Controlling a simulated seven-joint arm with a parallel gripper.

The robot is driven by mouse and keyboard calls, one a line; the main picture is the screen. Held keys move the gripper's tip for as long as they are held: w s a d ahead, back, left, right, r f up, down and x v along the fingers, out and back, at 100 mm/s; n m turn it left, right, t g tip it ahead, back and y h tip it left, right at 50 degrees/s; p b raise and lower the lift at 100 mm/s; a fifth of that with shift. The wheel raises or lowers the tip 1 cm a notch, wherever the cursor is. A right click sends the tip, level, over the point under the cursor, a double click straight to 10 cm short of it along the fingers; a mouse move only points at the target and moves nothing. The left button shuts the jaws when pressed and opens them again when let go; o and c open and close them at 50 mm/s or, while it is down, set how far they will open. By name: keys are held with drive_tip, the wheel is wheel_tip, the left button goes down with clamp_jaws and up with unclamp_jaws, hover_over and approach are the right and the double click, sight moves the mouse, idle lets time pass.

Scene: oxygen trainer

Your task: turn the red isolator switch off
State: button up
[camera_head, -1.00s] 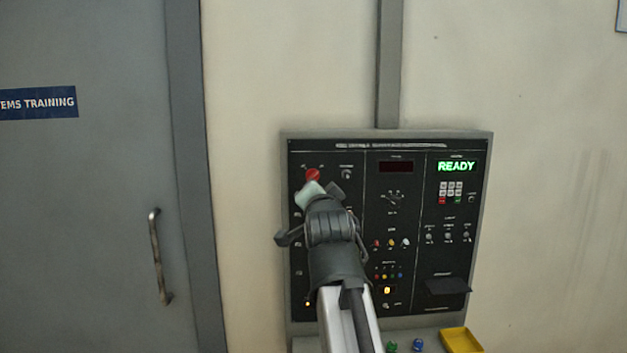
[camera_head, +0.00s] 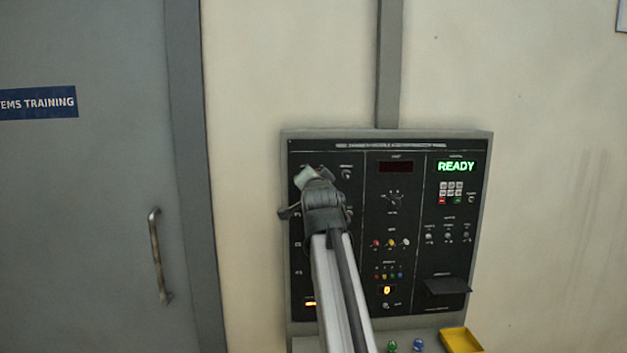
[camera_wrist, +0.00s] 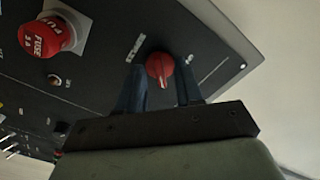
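The red isolator switch (camera_wrist: 160,68) is a round red knob with a raised grip on the black panel in the wrist view. The two dark fingers of my gripper (camera_wrist: 159,76) stand apart on either side of it, with the knob showing between their tips. My gripper is open; I see no clear contact with the knob. In the head view my gripper (camera_head: 312,178) is at the panel's upper left and hides the switch.
A red fuse cap (camera_wrist: 46,37) sticks out of the panel near the switch, with a small toggle (camera_wrist: 54,80) beside it. The green READY display (camera_head: 457,166) is at the upper right. A yellow tray (camera_head: 461,341) sits below the panel.

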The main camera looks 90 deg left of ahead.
drive_tip(key=shift+c, duration=0.2)
clamp_jaws()
drive_tip(key=shift+n, duration=0.3)
drive_tip(key=n, duration=1.7)
idle(0.4)
drive_tip(key=shift+n, duration=0.3)
